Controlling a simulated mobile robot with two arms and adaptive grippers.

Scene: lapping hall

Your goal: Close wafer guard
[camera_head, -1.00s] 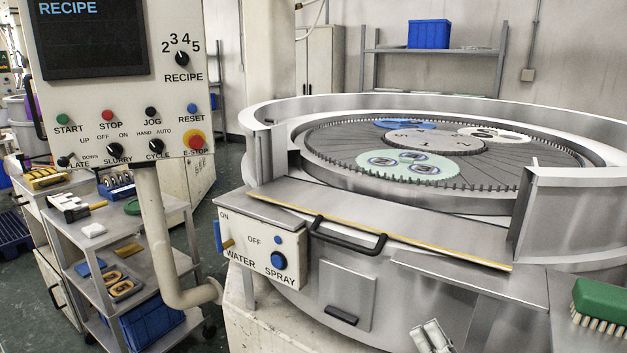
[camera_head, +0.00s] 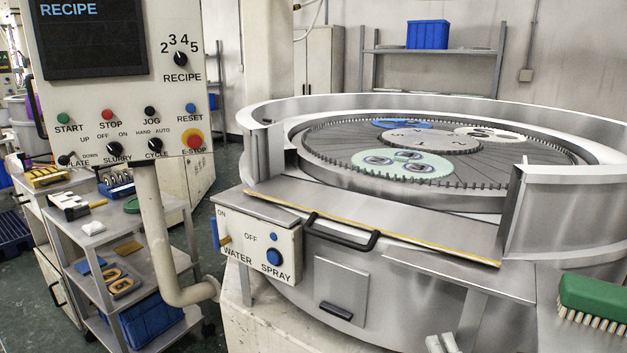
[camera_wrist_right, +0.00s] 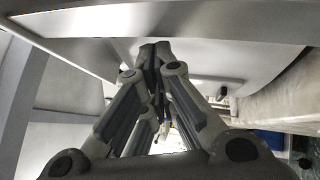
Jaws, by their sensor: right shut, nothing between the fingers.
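The wafer guard (camera_head: 380,222) is a grey metal flap with a yellow front edge. It lies folded down and outward in the gap of the round machine's rim wall, so the gap stands open. A black bar handle (camera_head: 341,236) sits at its front edge, left of its middle. My right gripper (camera_head: 440,343) shows only in part at the bottom edge of the head view, below and right of the handle and apart from it. In the right wrist view its fingers (camera_wrist_right: 155,52) are together and empty, below a grey metal surface. My left gripper is not in view.
The rim wall (camera_head: 565,205) stands right of the gap. A toothed plate (camera_head: 330,165) with carriers lies inside. A control box (camera_head: 259,245) is left of the guard. A green brush (camera_head: 594,296) lies on a ledge at right. A control panel (camera_head: 125,125) stands at left.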

